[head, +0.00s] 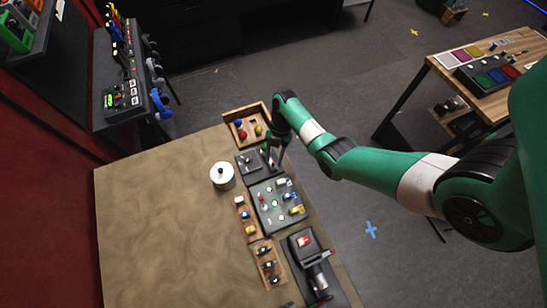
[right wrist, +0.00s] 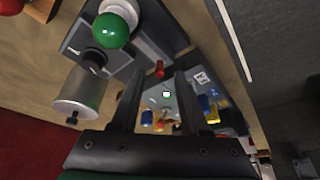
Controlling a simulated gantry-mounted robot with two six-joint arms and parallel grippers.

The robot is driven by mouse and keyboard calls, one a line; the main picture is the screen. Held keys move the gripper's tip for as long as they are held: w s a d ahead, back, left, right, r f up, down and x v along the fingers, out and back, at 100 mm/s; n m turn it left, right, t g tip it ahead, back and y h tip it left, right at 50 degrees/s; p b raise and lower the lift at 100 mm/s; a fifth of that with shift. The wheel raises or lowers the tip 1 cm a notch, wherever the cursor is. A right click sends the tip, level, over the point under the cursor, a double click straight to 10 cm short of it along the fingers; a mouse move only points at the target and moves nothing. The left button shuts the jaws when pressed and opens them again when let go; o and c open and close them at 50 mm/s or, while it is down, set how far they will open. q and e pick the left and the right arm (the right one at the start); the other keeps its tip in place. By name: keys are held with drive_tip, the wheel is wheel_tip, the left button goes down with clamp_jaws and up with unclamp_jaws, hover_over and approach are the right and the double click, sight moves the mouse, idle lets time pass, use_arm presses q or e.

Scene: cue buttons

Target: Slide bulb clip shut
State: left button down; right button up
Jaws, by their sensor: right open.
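A dark grey panel (head: 265,207) lies on the table with several small white, blue, yellow and red parts on it. It also shows beyond my fingers in the right wrist view (right wrist: 178,97). I cannot tell which part is the bulb clip. My right gripper (head: 271,158) is over a smaller dark panel (head: 243,161), just behind the larger one. In the right wrist view my right gripper (right wrist: 160,76) is open, with nothing clearly held between its fingers. A small red part (right wrist: 160,69) shows between and beyond the fingertips. My left gripper is not in view.
A green ball (right wrist: 111,30) is close to the wrist camera. A white pot (head: 223,177) stands left of the panels. A wooden tray (head: 228,118) with balls is behind, and a dark device (head: 297,245) is in front. The table's left side (head: 150,220) is clear.

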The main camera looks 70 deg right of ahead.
drive_tip(key=shift+x, duration=0.8)
clamp_jaws()
